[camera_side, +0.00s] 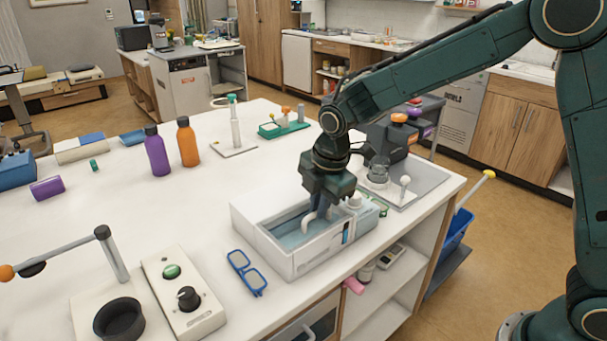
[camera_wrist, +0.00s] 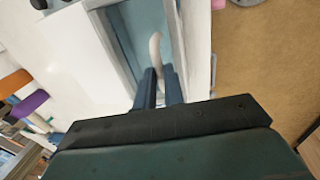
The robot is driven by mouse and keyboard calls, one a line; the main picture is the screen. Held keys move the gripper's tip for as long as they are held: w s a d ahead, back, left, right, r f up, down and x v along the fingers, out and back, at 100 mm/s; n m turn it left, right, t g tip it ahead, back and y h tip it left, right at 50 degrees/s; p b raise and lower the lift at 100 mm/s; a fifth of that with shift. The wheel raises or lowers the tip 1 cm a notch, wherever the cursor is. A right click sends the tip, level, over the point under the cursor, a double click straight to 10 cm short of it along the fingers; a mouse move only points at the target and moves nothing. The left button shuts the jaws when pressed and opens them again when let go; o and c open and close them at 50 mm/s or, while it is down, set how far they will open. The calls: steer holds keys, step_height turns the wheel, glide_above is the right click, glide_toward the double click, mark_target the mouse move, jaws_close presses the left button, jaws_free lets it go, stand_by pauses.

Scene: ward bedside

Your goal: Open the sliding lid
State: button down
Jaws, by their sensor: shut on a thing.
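A white box (camera_side: 303,262) stands near the front edge of the white counter. Inside its rim is a pale blue recessed surface (camera_side: 287,239), also seen in the wrist view (camera_wrist: 140,18); I cannot tell which part of it is the lid or how far it is open. A white curved handle (camera_side: 308,222) rises from it. My gripper (camera_side: 322,208) is lowered over the box, its fingers shut on the handle. In the wrist view the handle (camera_wrist: 155,47) shows between the two dark blue fingers (camera_wrist: 159,82), its lower part hidden.
Blue glasses (camera_side: 247,273) lie left of the box, near a control panel (camera_side: 183,293) with a green button and black knob. Purple (camera_side: 157,152) and orange (camera_side: 187,143) bottles stand behind. A grey tray (camera_side: 425,180) with glassware is at right. The counter's middle is clear.

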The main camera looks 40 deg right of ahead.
glide_above(289, 207)
steer(key=w, duration=0.1)
steer(key=shift+d, duration=0.35)
stand_by(0.4)
steer(key=c, duration=1.5)
jaws_free()
steer(key=shift+r, duration=0.15)
steer(key=shift+s+r, duration=0.45)
steer(key=shift+r, duration=1.8)
steer(key=shift+s+r, duration=0.5)
steer(key=shift+r, duration=1.7)
steer(key=shift+s+r, duration=0.45)
steer(key=shift+r, duration=1.8)
